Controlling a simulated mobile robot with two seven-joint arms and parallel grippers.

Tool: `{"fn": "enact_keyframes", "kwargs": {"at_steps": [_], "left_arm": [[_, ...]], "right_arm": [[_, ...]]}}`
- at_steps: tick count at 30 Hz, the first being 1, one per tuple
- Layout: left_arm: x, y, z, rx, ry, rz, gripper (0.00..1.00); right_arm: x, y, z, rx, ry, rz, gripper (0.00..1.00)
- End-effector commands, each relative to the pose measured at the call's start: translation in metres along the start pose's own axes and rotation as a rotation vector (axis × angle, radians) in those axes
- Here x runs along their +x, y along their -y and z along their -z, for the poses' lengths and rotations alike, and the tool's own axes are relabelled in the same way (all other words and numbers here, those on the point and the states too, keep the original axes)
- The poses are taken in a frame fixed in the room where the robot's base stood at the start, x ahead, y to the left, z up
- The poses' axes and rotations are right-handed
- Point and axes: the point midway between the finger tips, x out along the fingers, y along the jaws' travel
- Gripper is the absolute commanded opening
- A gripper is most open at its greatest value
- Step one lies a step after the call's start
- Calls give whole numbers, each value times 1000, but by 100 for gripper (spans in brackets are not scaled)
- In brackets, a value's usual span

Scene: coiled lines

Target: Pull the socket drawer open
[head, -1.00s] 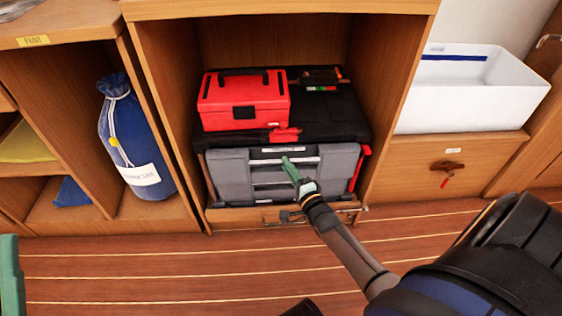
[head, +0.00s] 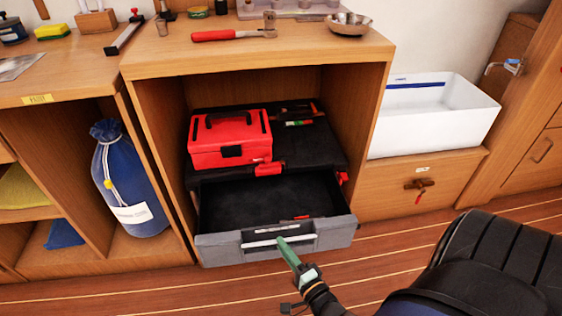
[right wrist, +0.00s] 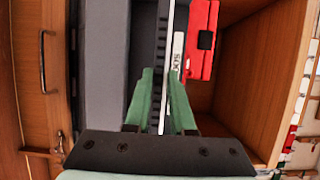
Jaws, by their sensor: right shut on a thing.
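The socket drawer (head: 216,252) has a grey front and a dark inside. In the head view it stands pulled well out of the black tool chest (head: 325,150) in the wooden cabinet. A pale bar handle (head: 258,243) runs along its front. My right gripper (head: 283,243) is shut on this handle; its green fingers hide part of it. In the right wrist view the two fingers (right wrist: 163,95) stand on either side of the long bar. The drawer looks mostly empty, with a small red item near its front right. My left gripper is not in view.
A red toolbox (head: 230,140) sits on the chest. A blue bag (head: 125,185) stands left, a white bin (head: 430,120) right. The wooden floor in front is clear.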

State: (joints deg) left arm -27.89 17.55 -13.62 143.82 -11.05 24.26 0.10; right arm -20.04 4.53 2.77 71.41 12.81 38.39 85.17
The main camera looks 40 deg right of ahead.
Motion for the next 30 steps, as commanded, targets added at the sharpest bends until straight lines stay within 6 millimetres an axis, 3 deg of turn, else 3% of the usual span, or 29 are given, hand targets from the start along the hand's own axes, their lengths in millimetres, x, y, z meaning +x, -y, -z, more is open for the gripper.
{"fn": "enact_keyframes", "kwargs": {"at_steps": [7, 20, 21, 28, 30], "left_arm": [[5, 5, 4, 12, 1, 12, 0], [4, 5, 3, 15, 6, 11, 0], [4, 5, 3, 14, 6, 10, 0], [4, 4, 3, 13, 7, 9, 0], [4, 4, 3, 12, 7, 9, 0]], "right_arm": [[-20, 0, -8, -2, -1, 0, 0], [-23, 0, -9, -2, -1, 0, 0], [-23, 0, -9, -1, -1, 0, 25], [-23, 0, -9, -1, -1, 0, 50], [-22, 0, -9, -1, 0, 0, 52]]}}
